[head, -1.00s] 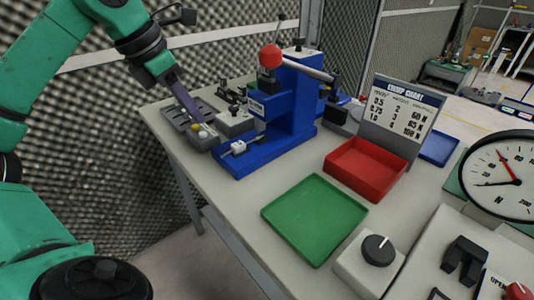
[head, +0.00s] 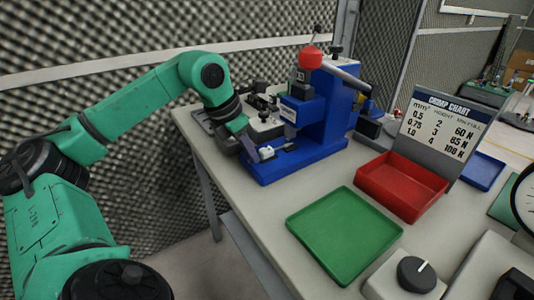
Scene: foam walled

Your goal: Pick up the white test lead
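My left gripper (head: 240,129) is low over the grey tray (head: 203,122) at the table's far left edge, beside the blue press (head: 325,115). Its fingers are small and mostly hidden by my own wrist, so I cannot tell whether they are open or hold anything. I cannot make out the white test lead; the tray's contents are largely covered by my arm. A small white block (head: 267,153) sits on the press's blue base, just right of the gripper. My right gripper is not in view.
The press has a red ball-ended lever (head: 311,58). A green tray (head: 343,235), a red bin (head: 402,187), a crimp chart (head: 445,128) and a blue tray (head: 482,171) stand to the right. A black knob (head: 416,273) is at the front. Bare table lies left of the green tray.

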